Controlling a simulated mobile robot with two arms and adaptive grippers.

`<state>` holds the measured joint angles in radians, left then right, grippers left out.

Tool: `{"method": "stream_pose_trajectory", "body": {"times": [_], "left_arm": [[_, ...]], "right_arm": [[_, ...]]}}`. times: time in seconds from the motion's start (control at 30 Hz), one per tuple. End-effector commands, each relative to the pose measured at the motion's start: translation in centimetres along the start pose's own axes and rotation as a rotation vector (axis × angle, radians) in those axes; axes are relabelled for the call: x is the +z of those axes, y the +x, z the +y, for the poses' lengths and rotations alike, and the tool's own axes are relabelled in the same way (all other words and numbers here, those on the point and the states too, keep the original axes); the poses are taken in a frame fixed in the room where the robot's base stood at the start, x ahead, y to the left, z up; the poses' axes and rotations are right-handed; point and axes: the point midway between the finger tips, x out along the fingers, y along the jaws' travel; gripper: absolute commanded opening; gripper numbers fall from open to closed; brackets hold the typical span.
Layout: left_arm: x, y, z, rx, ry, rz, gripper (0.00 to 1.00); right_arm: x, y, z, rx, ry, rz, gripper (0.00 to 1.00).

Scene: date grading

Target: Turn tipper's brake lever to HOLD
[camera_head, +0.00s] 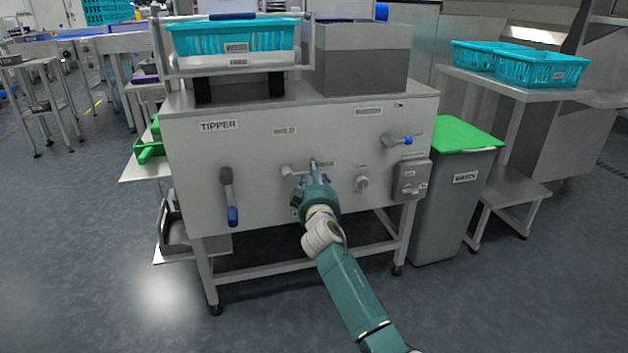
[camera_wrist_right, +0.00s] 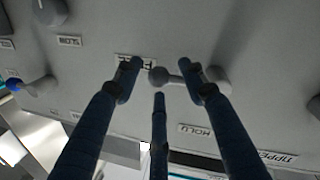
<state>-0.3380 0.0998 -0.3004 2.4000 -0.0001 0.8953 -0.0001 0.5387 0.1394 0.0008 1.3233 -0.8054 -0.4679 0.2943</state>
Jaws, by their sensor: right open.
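The tipper (camera_head: 260,205) is a grey metal cabinet with a TIPPER label. A short grey lever by the HOLD label (camera_head: 284,130) has its hub (camera_head: 289,171) just left of my right gripper (camera_head: 316,172). In the right wrist view, which is turned over, this lever (camera_wrist_right: 172,76) has a ball end beside the FREE label (camera_wrist_right: 135,62); the HOLD label (camera_wrist_right: 196,130) is off to the lower right. My right gripper (camera_wrist_right: 160,82) is open, its fingers spread around the ball end. One finger partly hides the lever; contact cannot be told. My left gripper is out of view.
A blue-ended lever (camera_head: 229,195) hangs at the cabinet's left. Another blue-tipped lever (camera_head: 400,140) and a grey knob (camera_head: 362,183) are to the right. A teal crate (camera_head: 235,38) sits on top. A green-lidded bin (camera_head: 455,190) stands right; the floor in front is clear.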

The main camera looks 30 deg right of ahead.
Motion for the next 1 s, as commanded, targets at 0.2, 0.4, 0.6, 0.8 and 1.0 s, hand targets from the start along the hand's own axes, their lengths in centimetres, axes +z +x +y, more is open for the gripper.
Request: {"method": "stream_pose_trajectory", "body": {"times": [0.2,0.4,0.6,0.8,1.0], "left_arm": [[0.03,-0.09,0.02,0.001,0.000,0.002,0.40],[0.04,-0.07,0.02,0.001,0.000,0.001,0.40],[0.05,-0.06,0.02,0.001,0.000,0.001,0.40],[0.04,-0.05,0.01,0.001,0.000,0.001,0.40],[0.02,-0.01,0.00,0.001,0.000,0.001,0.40]], "right_arm": [[-0.02,0.52,0.03,0.000,0.000,0.000,0.41],[-0.02,0.49,0.05,0.000,-0.001,0.000,0.30],[-0.03,0.48,0.06,0.000,0.000,0.000,0.00],[-0.08,0.48,0.09,0.001,-0.002,0.001,0.00],[-0.29,0.49,0.24,0.005,-0.028,0.006,0.00]]}}
